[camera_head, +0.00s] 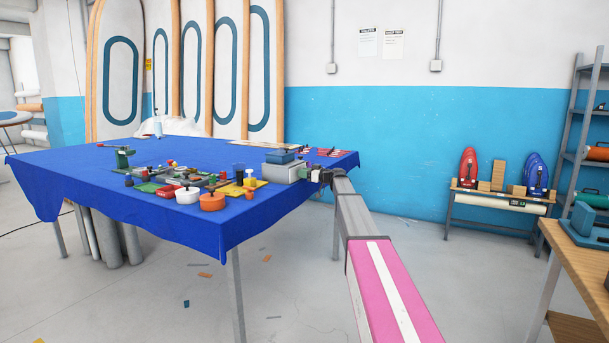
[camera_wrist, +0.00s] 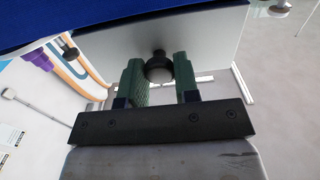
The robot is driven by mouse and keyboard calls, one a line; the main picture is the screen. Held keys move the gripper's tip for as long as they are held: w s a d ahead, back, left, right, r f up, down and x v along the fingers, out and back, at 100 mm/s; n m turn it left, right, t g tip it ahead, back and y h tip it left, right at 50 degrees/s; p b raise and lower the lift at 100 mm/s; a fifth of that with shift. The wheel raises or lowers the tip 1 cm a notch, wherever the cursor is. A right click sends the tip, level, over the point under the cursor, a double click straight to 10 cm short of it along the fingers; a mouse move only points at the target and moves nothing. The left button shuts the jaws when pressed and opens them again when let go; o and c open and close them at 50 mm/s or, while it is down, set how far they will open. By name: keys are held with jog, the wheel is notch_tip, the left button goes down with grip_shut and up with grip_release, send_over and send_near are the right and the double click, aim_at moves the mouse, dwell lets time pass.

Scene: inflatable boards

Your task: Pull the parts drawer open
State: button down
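The grey drawer box (camera_head: 284,172) stands at the right front corner of the blue-covered table, with a blue tray-like piece (camera_head: 279,156) on top. In the wrist view its pale grey front (camera_wrist: 205,50) fills the upper middle and carries a round black knob (camera_wrist: 158,70). My gripper (camera_head: 318,176) reaches the box from the right. No gap around the drawer front can be made out.
The blue-covered table (camera_head: 225,222) holds several small parts, including an orange pot (camera_head: 212,202) and a white pot (camera_head: 188,196) left of the box. A second black knob-like thing (camera_wrist: 70,46) shows left in the wrist view. The floor (camera_head: 290,290) before the table is mostly clear.

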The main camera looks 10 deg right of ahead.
jog(key=v, duration=1)
jog(key=shift+s+d, duration=0.15)
jog(key=shift+d, duration=0.05)
jog(key=c, duration=0.9)
grip_release()
jog(key=shift+o, duration=0.2)
jog(key=shift+d, duration=0.1)
jog(key=v, duration=1)
jog(key=shift+s+d, duration=0.2)
jog(key=shift+d, duration=0.05)
